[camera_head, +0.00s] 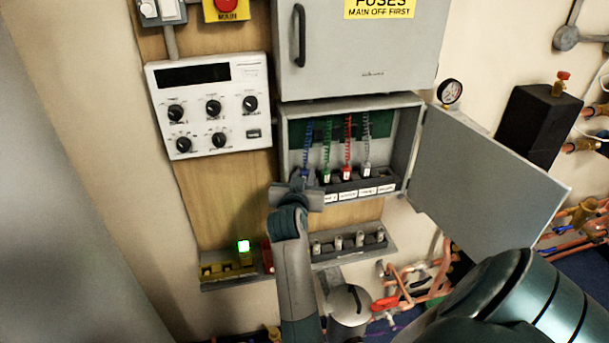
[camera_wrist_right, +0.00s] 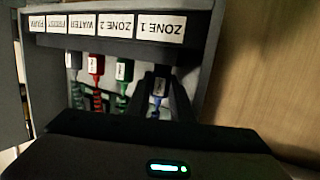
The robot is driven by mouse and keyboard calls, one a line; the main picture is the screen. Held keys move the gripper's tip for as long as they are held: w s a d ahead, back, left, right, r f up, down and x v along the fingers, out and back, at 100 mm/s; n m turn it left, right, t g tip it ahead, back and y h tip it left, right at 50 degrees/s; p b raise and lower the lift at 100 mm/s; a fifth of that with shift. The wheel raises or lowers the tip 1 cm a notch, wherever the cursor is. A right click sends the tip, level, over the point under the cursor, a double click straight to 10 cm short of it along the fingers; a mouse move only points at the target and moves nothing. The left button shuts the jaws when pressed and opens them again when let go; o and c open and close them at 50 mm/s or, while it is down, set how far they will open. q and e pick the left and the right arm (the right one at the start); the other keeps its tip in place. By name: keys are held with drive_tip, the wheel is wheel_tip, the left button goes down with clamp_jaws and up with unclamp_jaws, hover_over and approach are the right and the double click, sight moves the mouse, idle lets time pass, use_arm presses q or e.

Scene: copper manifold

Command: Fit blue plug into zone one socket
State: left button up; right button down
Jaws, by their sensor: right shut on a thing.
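The blue plug (camera_head: 306,174) hangs on a coiled blue cord in the open grey box. My right gripper (camera_head: 304,183) covers part of it in the head view. In the right wrist view the gripper (camera_wrist_right: 159,80) is shut on the blue plug (camera_wrist_right: 158,92), which sits between its two dark fingers. The fingertips are by the dark socket strip (camera_wrist_right: 130,46), close to the ZONE 1 label (camera_wrist_right: 160,27). The zone one socket is hidden by the fingers, so I cannot tell whether the plug touches it. My left gripper is not in view.
Green (camera_head: 326,176), red (camera_head: 347,173) and grey (camera_head: 367,171) plugs stand along the strip beside the blue one. The box door (camera_head: 485,185) hangs open to the right. A lower shelf (camera_head: 348,247) holds several metal pieces. A green lamp (camera_head: 243,246) glows at lower left.

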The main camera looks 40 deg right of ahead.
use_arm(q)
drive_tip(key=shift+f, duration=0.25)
use_arm(e)
drive_tip(key=shift+f, duration=0.4)
drive_tip(key=c, duration=1.5)
unclamp_jaws()
drive_tip(key=shift+s+d, duration=0.1)
drive_tip(key=shift+s, duration=0.05)
drive_tip(key=shift+r, duration=0.1)
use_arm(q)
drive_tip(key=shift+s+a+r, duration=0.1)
